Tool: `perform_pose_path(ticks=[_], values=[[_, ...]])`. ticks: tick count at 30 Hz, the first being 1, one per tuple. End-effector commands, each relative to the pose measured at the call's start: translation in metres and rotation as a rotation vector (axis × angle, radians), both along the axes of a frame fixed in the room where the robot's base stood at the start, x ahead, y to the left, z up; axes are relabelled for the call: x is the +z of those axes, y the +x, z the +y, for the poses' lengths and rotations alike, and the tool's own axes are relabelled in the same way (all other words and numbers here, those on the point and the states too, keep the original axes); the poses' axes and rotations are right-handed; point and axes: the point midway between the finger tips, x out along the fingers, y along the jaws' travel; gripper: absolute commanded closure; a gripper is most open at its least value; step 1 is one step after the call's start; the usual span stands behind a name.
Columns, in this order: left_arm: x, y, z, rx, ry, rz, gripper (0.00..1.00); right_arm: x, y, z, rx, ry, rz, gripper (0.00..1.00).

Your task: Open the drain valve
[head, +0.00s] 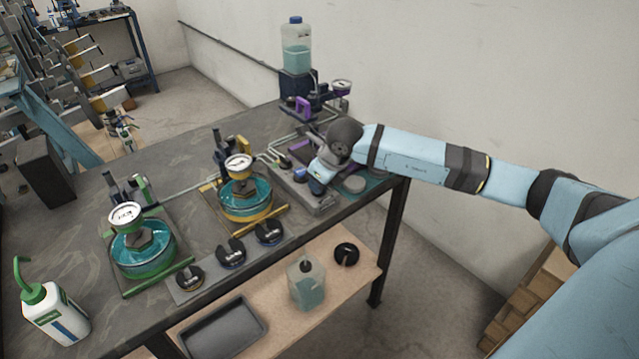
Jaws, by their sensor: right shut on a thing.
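My right arm reaches in from the right, and its gripper (307,180) points down at the right end of the bench. It is shut on a small part above a grey tray-like base (318,204). The gripper and wrist hide most of that part, so I cannot tell its shape or whether it is the drain valve's handle. Behind it stands a dark pump unit with a purple lever (303,106), a round gauge (341,86) and a bottle of teal liquid (296,52) on top. My left gripper is out of view.
Two gauge testers with teal liquid, one green-framed (143,252) and one yellow-framed (245,197), stand left of the gripper. Black slotted weights (231,252) lie in front. A white squeeze bottle (54,315) stands at left. A lower shelf holds a grey tray (222,333) and a jug (306,285).

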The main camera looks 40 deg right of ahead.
Motion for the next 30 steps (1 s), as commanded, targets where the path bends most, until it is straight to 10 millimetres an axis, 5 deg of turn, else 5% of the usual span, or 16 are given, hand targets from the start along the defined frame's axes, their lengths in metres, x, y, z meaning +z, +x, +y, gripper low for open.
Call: perform_pose_path(ticks=[16,17,20,30], values=[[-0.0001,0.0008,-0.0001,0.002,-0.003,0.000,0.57,-0.0037,-0.0022,0.0017,-0.024,0.001,0.009,1.00],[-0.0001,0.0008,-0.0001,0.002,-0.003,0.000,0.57,-0.0037,-0.0022,0.0017,-0.024,0.001,0.009,0.85],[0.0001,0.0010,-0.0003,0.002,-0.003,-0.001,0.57,-0.0037,-0.0022,0.0016,-0.024,0.001,0.009,0.62],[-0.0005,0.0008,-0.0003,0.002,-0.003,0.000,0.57,0.0008,-0.0015,0.0001,-0.026,0.000,0.003,0.62]])
